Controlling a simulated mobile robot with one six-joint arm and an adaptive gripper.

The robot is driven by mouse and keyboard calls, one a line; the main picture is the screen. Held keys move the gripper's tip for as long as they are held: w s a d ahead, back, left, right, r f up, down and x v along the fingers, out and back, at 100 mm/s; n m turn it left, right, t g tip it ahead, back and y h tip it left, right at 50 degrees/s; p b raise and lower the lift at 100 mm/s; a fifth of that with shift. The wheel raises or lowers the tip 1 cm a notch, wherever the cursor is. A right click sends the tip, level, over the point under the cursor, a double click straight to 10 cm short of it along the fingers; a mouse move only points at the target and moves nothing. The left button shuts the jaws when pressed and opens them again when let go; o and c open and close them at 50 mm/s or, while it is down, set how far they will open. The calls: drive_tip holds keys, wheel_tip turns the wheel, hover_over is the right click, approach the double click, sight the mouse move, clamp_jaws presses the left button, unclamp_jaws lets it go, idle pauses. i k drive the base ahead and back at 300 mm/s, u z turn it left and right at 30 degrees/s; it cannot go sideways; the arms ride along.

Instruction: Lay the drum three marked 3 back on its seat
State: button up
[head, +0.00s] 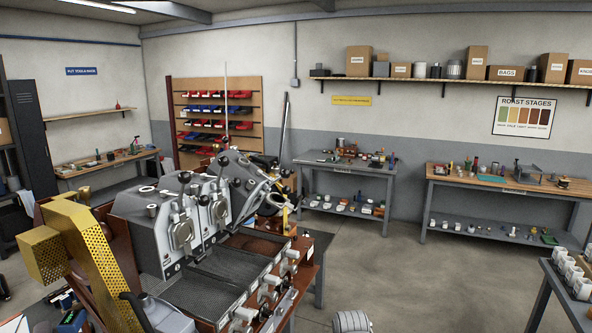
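The sample roaster (150,235) stands at the left on a bench, with several grey units in a row. Two nearer units stand upright, each with a round front plate, one at the left (180,232) and one in the middle (219,207). The farthest unit, at the right end of the row, holds a grey drum-like body (250,183) that looks tilted, with a dark round opening near its lower right end. No 3 mark is readable, so I cannot confirm that this is drum three. Its seat cannot be made out. My gripper is not in view.
Dark mesh trays (232,262) and white-handled parts (268,288) line the roaster's front. A yellow perforated guard (95,255) rises at its left. A grey bench (345,165) and a wooden bench (500,180) stand behind. The concrete floor (430,285) right of the roaster is mostly clear.

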sight(245, 201)
drive_tip(key=z, duration=0.05)
drive_tip(key=i, duration=1)
drive_tip(key=u, duration=0.3)
